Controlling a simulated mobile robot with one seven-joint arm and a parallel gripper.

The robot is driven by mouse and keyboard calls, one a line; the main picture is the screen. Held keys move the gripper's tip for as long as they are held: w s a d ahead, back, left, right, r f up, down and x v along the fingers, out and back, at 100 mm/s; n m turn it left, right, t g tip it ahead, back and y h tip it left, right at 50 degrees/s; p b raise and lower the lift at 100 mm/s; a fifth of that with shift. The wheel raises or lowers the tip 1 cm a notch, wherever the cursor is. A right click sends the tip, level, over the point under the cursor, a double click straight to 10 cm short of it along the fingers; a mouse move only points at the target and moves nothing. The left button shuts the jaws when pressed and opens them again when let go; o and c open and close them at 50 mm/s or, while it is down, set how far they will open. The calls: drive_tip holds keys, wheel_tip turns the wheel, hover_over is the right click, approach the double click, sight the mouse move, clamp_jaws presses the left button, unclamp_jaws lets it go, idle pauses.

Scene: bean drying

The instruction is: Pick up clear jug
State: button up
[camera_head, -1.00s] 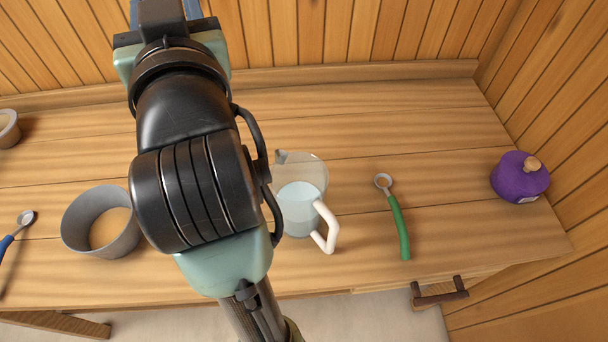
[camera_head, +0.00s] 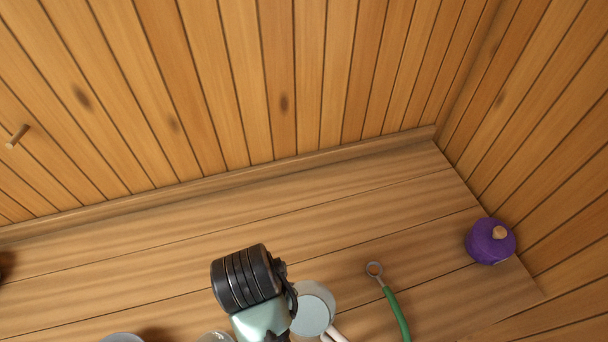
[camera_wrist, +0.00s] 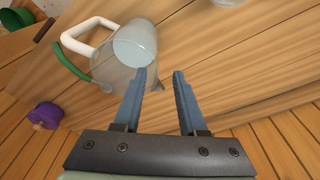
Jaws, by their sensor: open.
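The clear jug (camera_head: 313,309) stands on the wooden table, cut off by the bottom edge of the head view. In the wrist view the jug (camera_wrist: 122,58) is at upper left, with its white handle (camera_wrist: 85,30) pointing left. My gripper (camera_wrist: 160,74) is open and empty, its two blue-grey fingers apart. The left fingertip overlaps the jug's right side in the wrist view, and the jug's spout shows between the fingers. I cannot tell whether they touch. The head view shows my arm just left of the jug, but my fingers are out of its frame.
A spoon with a green handle (camera_head: 397,315) lies right of the jug. A purple lidded pot (camera_head: 490,242) stands near the right wall. The rim of a grey bowl (camera_head: 122,338) shows at the bottom left. The table behind the jug is clear up to the back wall.

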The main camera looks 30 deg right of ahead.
drive_tip(key=f, duration=0.4)
drive_tip(key=d+f+p, duration=0.1)
drive_tip(key=f, duration=0.2)
drive_tip(key=shift+s+f+p, duration=0.1)
drive_tip(key=shift+f+p, duration=0.25)
drive_tip(key=shift+f, duration=0.05)
drive_tip(key=shift+w+d+f+p, duration=0.1)
drive_tip(key=shift+d+f+p, duration=0.05)
drive_tip(key=shift+f, duration=0.55)
drive_tip(key=shift+w+d+f+p, duration=0.1)
drive_tip(key=shift+f+p, duration=0.1)
drive_tip(key=shift+f, duration=0.5)
drive_tip(key=shift+w+d+f+p, duration=0.1)
drive_tip(key=shift+d+f+p, duration=0.05)
drive_tip(key=shift+f, duration=0.55)
clamp_jaws()
drive_tip(key=shift+w+r, duration=0.1)
